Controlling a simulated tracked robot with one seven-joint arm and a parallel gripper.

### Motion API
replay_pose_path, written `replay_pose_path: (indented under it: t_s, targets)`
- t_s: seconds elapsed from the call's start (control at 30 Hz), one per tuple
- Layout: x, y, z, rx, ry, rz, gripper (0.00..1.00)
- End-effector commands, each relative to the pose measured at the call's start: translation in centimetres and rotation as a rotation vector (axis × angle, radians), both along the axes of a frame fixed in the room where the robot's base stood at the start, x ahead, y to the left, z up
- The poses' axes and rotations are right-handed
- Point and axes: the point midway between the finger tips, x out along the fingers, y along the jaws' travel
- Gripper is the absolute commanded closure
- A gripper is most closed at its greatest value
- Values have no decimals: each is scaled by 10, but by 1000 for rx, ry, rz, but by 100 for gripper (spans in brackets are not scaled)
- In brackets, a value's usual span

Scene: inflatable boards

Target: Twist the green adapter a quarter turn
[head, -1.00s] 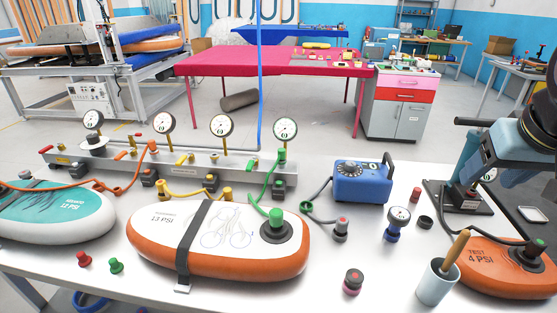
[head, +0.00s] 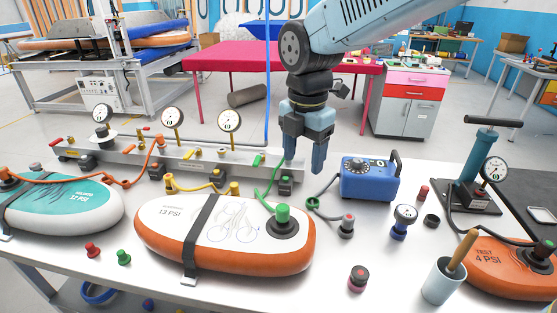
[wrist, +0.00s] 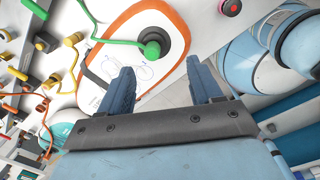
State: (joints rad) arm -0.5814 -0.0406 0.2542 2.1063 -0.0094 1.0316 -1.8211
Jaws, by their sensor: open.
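The green adapter (head: 283,213) stands upright in the dark valve (head: 284,230) at the right end of the white and orange board marked 13 PSI (head: 160,235). A green hose (head: 268,198) runs from it toward the manifold. My gripper (head: 304,162) hangs empty with its fingers apart, above and behind the adapter, slightly right of it in the head view. In the wrist view the adapter (wrist: 152,48) lies beyond the two spread fingers (wrist: 160,66); nothing is between them.
A gauge manifold (head: 205,165) runs along the back. A cup (head: 443,282) is at front right. A dark strap (head: 198,240) crosses the board.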

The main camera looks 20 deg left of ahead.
Motion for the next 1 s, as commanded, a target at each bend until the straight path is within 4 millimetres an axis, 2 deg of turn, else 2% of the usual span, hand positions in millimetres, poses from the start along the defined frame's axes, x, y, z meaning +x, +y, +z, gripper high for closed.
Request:
replay_pose_path:
  t_s: [0.03, 0.1, 0.23, 0.47, 1.0]
  targets:
    - [-4, 13, -6, -9, 14, 78, 36]
    - [-9, 26, -10, -18, 26, 170, 36]
    - [-15, 38, -16, -25, 39, 261, 36]
    - [-16, 40, -35, -27, 42, 279, 36]
    - [-16, 39, -120, -27, 42, 276, 36]
